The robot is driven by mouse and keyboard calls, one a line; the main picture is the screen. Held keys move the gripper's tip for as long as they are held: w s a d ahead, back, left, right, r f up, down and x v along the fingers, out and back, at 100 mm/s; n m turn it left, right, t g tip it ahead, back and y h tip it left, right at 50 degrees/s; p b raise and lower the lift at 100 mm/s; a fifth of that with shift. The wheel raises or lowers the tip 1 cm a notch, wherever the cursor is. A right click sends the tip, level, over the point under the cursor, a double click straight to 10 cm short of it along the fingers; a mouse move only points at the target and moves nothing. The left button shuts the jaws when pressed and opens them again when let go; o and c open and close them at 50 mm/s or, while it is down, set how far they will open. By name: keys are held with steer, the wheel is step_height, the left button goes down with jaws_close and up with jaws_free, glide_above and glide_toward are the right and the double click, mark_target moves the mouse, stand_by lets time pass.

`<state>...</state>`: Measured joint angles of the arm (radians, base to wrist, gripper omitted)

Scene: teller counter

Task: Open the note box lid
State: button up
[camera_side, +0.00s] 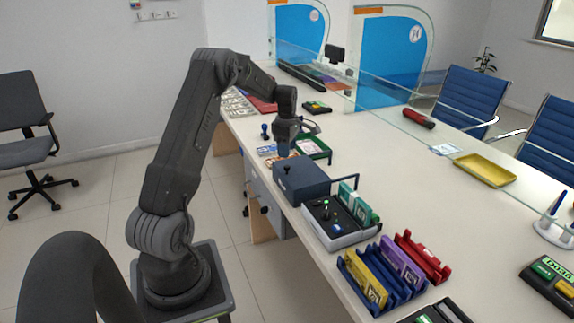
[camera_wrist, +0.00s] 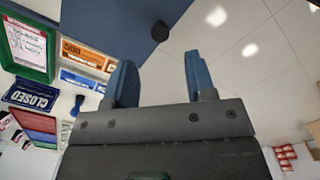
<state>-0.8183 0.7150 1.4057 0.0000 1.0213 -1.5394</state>
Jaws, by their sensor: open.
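The note box (camera_side: 303,184) is a dark blue-grey box near the front edge of the counter, and its lid looks closed. In the wrist view, a blue surface that looks like the box (camera_wrist: 112,22) fills the top, with a round black knob (camera_wrist: 160,33) near its edge. My gripper (camera_side: 284,154) is just behind and above the box in the side view, pointing down. In the wrist view my gripper (camera_wrist: 160,78) is open, with its two blue-grey fingers apart and nothing between them. Contact with the box cannot be told.
A grey open tray (camera_side: 345,240) with small items stands right in front of the box. Blue, yellow, purple and red holders (camera_side: 385,272) stand nearer the camera.

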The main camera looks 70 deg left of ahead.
mark_target(287, 166)
step_height(287, 166, down, 6)
steer(key=shift+f, duration=0.25)
jaws_close()
stand_by(0.5)
